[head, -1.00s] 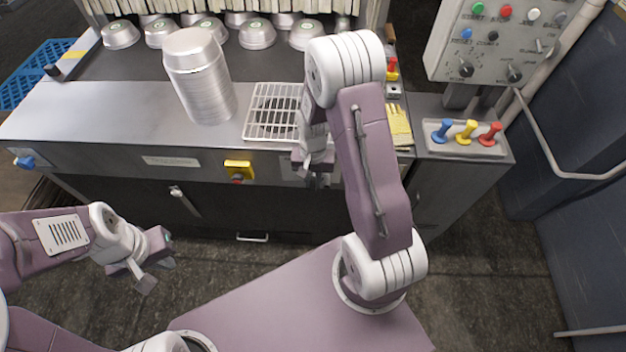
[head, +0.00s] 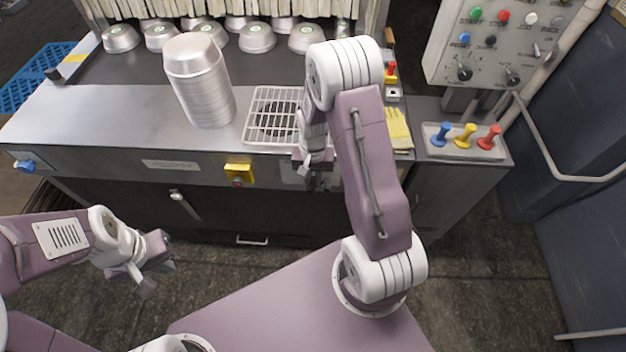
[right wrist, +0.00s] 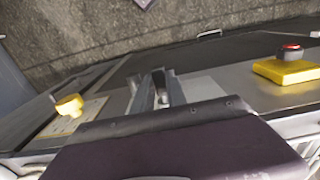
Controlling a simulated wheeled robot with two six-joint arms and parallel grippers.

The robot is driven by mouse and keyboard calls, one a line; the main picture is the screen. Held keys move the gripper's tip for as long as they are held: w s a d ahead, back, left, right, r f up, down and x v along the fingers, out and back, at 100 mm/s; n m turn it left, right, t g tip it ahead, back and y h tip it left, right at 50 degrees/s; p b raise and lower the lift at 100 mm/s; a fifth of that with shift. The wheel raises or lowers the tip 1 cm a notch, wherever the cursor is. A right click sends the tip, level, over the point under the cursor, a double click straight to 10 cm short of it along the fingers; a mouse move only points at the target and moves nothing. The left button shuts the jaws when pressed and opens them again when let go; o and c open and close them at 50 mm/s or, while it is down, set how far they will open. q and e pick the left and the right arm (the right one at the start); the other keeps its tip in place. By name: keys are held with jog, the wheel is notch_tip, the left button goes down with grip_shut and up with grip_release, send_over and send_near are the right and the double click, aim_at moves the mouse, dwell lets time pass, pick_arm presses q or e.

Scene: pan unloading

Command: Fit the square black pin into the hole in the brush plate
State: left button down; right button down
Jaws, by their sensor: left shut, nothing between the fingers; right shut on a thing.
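My right gripper (head: 318,182) is in front of the counter's front face, below the wire rack. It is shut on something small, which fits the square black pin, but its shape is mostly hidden. In the right wrist view the two grey fingers (right wrist: 161,92) point toward the counter front, with a pale panel (right wrist: 200,88) beside and behind them. I cannot make out the brush plate or its hole for sure in either view. My left gripper (head: 155,277) is shut and empty, low over the floor at the left, away from the counter.
A tall stack of metal pans (head: 200,85) and a wire rack (head: 272,115) stand on the counter. A yellow switch box (head: 238,171) juts from its front, also in the right wrist view (right wrist: 285,70). Yellow gloves (head: 399,128) and a tray (head: 463,155) of coloured pegs lie right.

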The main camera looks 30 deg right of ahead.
jog(key=shift+w+d, duration=0.3)
jog(key=shift+w, duration=0.2)
dwell(0.4)
jog(key=c, duration=1.3)
grip_release()
jog(key=shift+o, duration=0.2)
notch_tip(320, 180, up, 9)
